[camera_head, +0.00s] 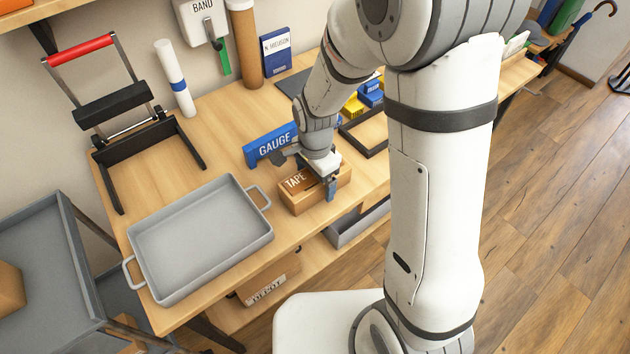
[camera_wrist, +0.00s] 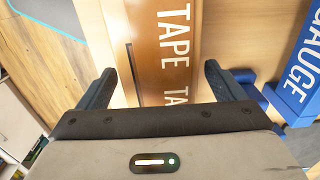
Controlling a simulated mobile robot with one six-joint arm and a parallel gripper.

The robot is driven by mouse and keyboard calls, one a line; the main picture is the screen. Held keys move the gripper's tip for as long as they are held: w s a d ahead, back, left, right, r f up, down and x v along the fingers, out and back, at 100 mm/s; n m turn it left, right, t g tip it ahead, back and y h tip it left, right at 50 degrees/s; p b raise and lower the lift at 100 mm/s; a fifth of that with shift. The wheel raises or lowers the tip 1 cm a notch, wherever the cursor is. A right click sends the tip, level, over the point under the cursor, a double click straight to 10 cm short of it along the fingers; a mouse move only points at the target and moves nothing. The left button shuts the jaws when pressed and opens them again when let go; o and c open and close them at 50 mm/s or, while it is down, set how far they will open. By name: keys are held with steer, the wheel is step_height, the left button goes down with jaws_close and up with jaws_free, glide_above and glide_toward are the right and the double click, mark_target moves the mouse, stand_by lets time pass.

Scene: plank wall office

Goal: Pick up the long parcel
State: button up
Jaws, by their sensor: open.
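A long brown box printed TAPE (camera_head: 300,202) lies on the wooden workbench, and it is the long parcel-like thing under my arm. It also shows in the wrist view (camera_wrist: 150,25), running away between the fingers. My gripper (camera_head: 306,173) is open above the box, with one finger on each side of it. In the wrist view my gripper (camera_wrist: 158,72) shows a gap between each finger and the box. The wrist and gripper hide part of the box top in the head view.
A blue GAUGE box (camera_head: 271,144) stands close behind the TAPE box. A grey tray (camera_head: 200,235) lies to its left, and a black frame with a red handle (camera_head: 80,48) stands behind the tray. A dark open frame (camera_head: 366,140) is at the right. The bench's front edge is near.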

steer(key=shift+f, duration=0.6)
steer(key=shift+c, duration=0.6)
steer(key=c, duration=1.1)
steer(key=shift+c, duration=0.2)
